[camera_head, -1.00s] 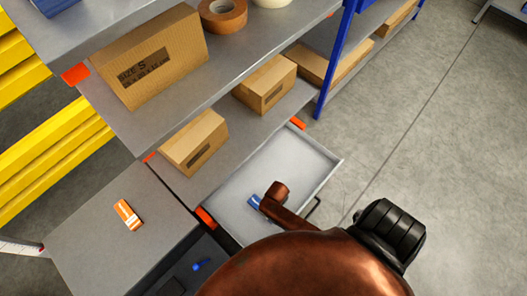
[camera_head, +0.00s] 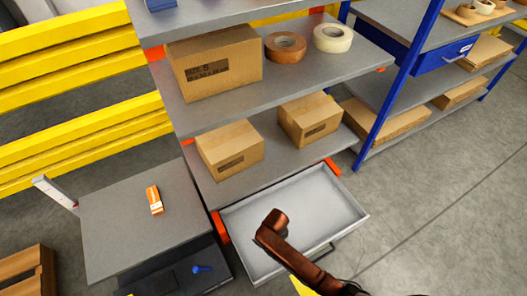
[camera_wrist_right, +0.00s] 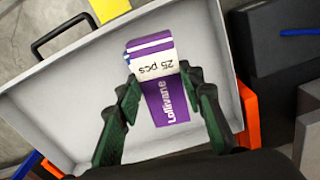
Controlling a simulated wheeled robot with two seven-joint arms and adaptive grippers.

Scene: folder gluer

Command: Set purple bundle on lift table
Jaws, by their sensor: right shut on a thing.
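The purple bundle (camera_wrist_right: 167,85) has a white band reading "25 pcs" and shows in the right wrist view. My right gripper (camera_wrist_right: 162,98) is shut on it, one dark finger on each side, over the pale open drawer (camera_wrist_right: 75,75). In the head view my copper-coloured right wrist (camera_head: 272,225) is above the drawer (camera_head: 345,207) and hides the fingers and bundle. The lift table (camera_head: 115,225) has a flat grey top left of the drawer, with an orange-and-white box (camera_head: 154,200) on it. My left gripper is not in view.
Shelves with cardboard boxes (camera_head: 230,148) and tape rolls (camera_head: 285,46) stand behind the drawer. A white upright post (camera_head: 54,192) is at the lift table's left edge. A dark unit with a blue handle (camera_head: 202,269) is in front. The grey top around the orange box is clear.

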